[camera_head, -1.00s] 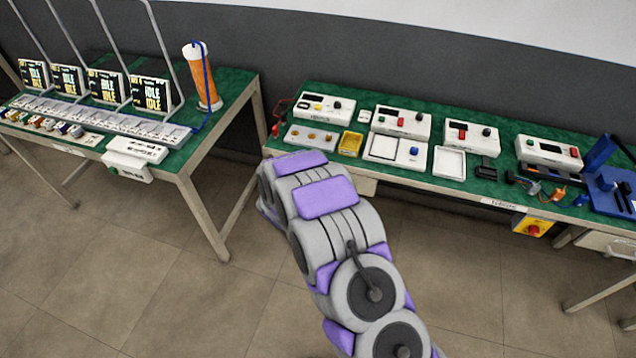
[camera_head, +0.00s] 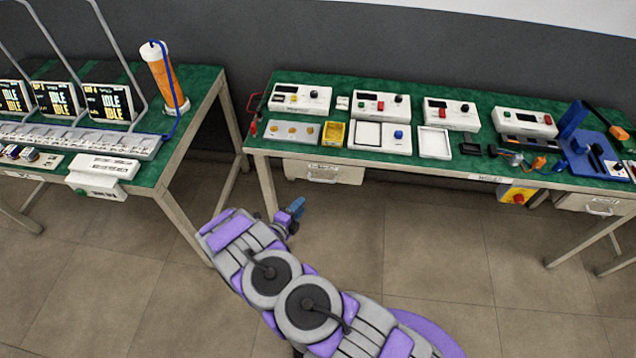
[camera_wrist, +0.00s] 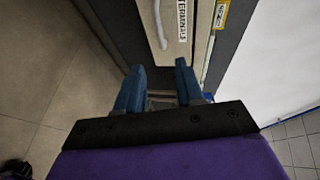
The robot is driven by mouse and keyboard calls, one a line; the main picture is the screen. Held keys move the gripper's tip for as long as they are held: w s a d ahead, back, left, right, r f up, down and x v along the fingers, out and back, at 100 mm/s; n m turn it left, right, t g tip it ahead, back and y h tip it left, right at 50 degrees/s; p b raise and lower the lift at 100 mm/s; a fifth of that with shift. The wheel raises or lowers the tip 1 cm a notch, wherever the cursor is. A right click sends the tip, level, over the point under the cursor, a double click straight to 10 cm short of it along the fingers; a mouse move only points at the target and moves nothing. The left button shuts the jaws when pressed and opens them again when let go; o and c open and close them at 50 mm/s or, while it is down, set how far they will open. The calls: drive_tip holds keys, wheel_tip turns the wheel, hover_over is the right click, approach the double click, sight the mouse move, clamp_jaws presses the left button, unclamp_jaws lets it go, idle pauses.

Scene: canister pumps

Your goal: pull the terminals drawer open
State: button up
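The terminals drawer (camera_head: 323,172) is a pale drawer under the left end of the right-hand bench, and looks shut. Its front (camera_wrist: 150,20), with the word TERMINALS and a light bar handle (camera_wrist: 160,25), shows at the top of the wrist view, turned sideways. My gripper (camera_head: 298,208) is in front of and below this drawer in the head view. In the wrist view my gripper (camera_wrist: 160,68) has its two blue fingers apart with nothing between them. The handle lies beyond the fingertips, apart from them.
The green-topped bench (camera_head: 400,165) carries several white instruments and trays above the drawer. A bench leg (camera_head: 266,185) stands just left of the drawer. Another drawer (camera_head: 600,205) hangs at the right end. A left bench (camera_head: 165,172) stands nearby; the floor between is clear.

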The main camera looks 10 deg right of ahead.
drive_tip(key=b+x, duration=0.2)
drive_tip(key=x, duration=1.3)
drive_tip(key=shift+b, duration=0.3)
drive_tip(key=shift+w+f, duration=0.15)
drive_tip(key=shift+c, duration=0.2)
clamp_jaws()
